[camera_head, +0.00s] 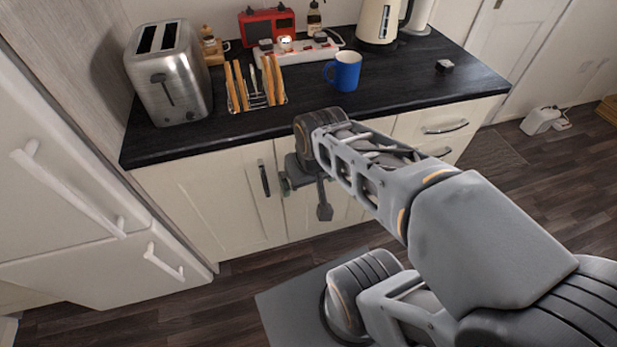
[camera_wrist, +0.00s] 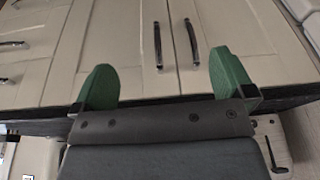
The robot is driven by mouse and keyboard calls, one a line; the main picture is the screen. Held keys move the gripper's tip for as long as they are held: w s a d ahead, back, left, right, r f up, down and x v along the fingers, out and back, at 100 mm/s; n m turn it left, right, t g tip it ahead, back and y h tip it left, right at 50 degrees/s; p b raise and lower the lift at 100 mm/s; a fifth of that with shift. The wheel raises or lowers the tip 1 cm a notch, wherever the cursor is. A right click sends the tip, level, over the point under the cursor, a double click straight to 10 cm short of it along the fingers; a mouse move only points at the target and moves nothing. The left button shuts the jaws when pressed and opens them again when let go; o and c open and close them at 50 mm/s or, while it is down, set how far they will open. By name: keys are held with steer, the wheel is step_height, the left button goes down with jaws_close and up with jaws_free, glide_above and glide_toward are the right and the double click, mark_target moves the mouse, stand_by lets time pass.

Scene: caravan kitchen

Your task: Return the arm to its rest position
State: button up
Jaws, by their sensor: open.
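My arm reaches from the lower right of the head view towards the counter front. My gripper is at its far end, below the counter edge and in front of the cream cabinet doors (camera_head: 215,205); in the head view it is partly hidden by my own wrist. In the wrist view my gripper (camera_wrist: 165,82) shows two green fingers spread wide apart with nothing between them. Beyond the fingers are the cabinet doors (camera_wrist: 115,50) with two dark upright handles (camera_wrist: 192,42). I cannot tell the exact gap between the fingers and the doors.
The dark counter (camera_head: 400,95) holds a steel toaster (camera_head: 170,75), a toast rack (camera_head: 256,85), a blue mug (camera_head: 344,72), a kettle (camera_head: 380,20) and a red radio (camera_head: 268,26). A white fridge (camera_head: 60,200) stands left.

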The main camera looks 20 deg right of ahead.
stand_by(0.3)
steer(key=w+p+v, duration=0.2)
steer(key=p+v, duration=0.7)
steer(key=v, duration=0.1)
steer(key=shift+a+r+n+t, duration=0.2)
steer(key=shift+r+n+t, duration=0.1)
steer(key=shift+t, duration=0.1)
